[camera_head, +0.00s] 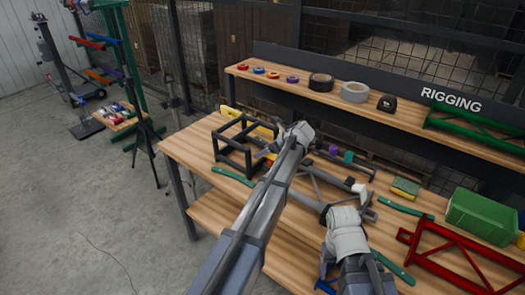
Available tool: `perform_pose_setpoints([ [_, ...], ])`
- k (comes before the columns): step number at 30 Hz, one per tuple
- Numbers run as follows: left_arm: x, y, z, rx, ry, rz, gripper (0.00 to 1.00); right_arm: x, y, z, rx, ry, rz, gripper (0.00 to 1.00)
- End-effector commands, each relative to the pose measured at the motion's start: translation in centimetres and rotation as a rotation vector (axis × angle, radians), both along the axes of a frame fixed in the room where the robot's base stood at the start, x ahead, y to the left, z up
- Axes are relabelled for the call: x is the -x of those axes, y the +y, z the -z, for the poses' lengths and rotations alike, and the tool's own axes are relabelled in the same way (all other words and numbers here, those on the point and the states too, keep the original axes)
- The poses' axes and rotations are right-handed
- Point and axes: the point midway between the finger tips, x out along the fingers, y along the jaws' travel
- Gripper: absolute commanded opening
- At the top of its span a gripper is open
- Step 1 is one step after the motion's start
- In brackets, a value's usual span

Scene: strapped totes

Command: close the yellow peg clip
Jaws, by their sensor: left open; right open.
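I cannot make out a yellow peg clip for certain. A yellow bar (231,113) lies on the bench's far left, partly behind a dark cube frame (222,146); I cannot tell whether it belongs to the clip. My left gripper (270,149) is open beside the right side of the frame, small and partly hidden by its own wrist. My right gripper (333,212) is open low over the middle of the bench, and its fingers are mostly hidden by the wrist.
The wooden bench (192,148) also holds a grey tube frame (325,188), green-handled tools, a sponge (405,187), a green bin (482,216) and a red frame (450,250). The rear shelf (420,112) holds tape rolls. Open floor (90,210) lies at left.

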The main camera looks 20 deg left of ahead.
Motion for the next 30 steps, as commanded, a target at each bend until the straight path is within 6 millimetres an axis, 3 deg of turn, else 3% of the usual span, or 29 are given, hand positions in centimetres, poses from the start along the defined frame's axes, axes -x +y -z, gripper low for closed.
perform_pose_setpoints([
  [12, 1.6, -4.2, -4.6, 0.000, 0.001, 0.001, 0.70, 0.0, 0.0, -4.6, 0.000, 0.000, 0.000, 0.70],
  [26, 1.7, -4.6, -4.6, 0.000, 0.000, 0.000, 0.70, 0.0, 0.0, -4.6, 0.000, 0.000, 0.000, 0.70],
  [30, 3.1, -5.2, -4.3, 0.034, -0.027, -0.033, 0.70, 0.0, 0.0, -4.7, 0.000, 0.000, 0.000, 0.70],
])
